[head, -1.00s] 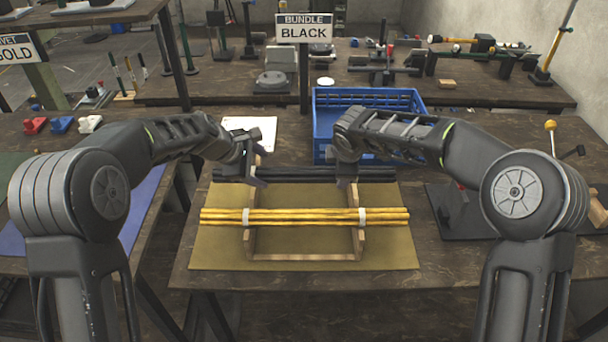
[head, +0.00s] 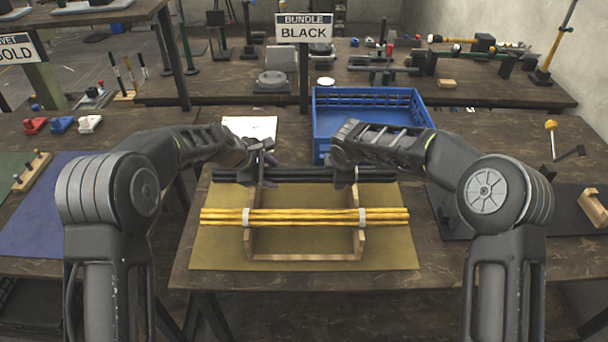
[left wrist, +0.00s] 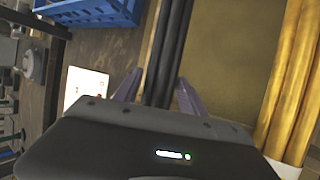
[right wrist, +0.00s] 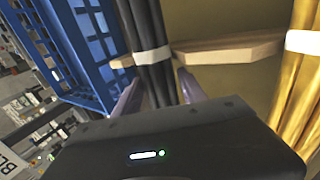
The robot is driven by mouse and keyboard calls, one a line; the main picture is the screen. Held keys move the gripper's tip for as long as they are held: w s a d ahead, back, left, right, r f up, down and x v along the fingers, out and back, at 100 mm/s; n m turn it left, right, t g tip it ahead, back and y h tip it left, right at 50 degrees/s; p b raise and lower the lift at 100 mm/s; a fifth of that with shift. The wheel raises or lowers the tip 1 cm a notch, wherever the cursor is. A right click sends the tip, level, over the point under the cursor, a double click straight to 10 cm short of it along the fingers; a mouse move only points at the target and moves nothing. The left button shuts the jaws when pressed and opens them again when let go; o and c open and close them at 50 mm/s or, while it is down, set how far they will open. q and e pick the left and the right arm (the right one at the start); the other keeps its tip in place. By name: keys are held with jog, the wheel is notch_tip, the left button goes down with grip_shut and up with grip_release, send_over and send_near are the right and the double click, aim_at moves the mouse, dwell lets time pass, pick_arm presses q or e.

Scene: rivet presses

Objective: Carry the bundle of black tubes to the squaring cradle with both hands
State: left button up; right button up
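The bundle of black tubes (head: 305,175) lies crosswise at the back of a wooden rack (head: 305,256) on an olive mat, behind a yellow tube bundle (head: 305,217). My left gripper (head: 264,176) is at the left part of the black bundle. Its two fingers stand apart on either side of the tubes in the left wrist view (left wrist: 172,90). My right gripper (head: 345,178) is at the right part. Its fingers also straddle the black tubes, near a white band, in the right wrist view (right wrist: 158,88). I cannot tell surely which thing is the squaring cradle.
A blue crate (head: 365,97) stands just behind the right part of the black bundle. A white sheet (head: 250,127) lies behind the left part. A sign reading BUNDLE BLACK (head: 304,28) stands on a post behind. A dark plate with fixtures lies at right.

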pick_arm(q)
grip_shut()
pick_arm(e)
grip_shut()
pick_arm(q)
jog(key=shift+r, duration=0.1)
pick_arm(e)
jog(key=shift+r, duration=0.1)
